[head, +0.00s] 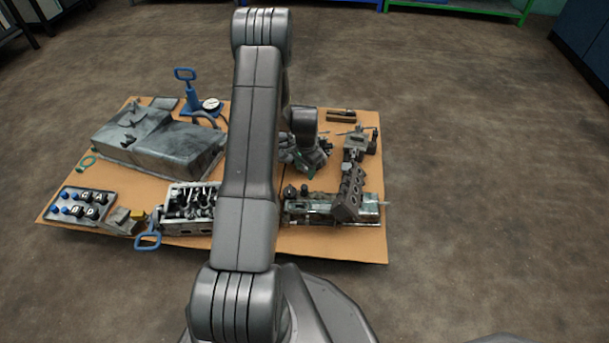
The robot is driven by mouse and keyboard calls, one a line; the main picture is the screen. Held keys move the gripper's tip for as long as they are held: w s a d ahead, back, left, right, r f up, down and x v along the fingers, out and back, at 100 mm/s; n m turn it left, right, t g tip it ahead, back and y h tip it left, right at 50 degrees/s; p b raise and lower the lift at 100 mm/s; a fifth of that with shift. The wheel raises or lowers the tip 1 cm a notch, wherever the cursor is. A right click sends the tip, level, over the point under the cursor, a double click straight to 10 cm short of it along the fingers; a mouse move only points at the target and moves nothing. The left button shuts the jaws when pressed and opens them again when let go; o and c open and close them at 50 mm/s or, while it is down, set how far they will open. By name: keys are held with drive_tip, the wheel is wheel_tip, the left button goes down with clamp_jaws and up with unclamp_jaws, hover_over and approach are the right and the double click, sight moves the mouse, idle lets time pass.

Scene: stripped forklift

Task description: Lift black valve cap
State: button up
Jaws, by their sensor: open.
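A tray (52,212) with small blue and black round caps and white letters lies at the left front of the brown board. Black caps (104,199) stand in its right part; which one is meant I cannot tell. Two dark round knobs (290,192) also stand on the metal block at the right, too small to identify. My gripper (304,166) is over the right middle of the board, to the right of my arm and far from the tray. It is open; its fingertips are small and partly merge with dark parts there.
A large grey metal cover (155,142) lies at the back left. A blue-handled pump with a gauge (210,104) stands behind it. An open valve block (190,212) sits right of the tray, partly behind my arm. A metal assembly (351,192) stands at the right. Bare board shows along the front.

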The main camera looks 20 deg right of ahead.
wheel_tip(320, 180, up, 5)
drive_tip(key=p, duration=0.1)
hover_over(304, 186)
drive_tip(key=shift+s+r, duration=0.1)
drive_tip(key=shift+s, duration=0.2)
wheel_tip(304, 186, down, 16)
drive_tip(key=b, duration=0.5)
drive_tip(key=shift+w+r, duration=0.15)
drive_tip(key=shift+r, duration=0.55)
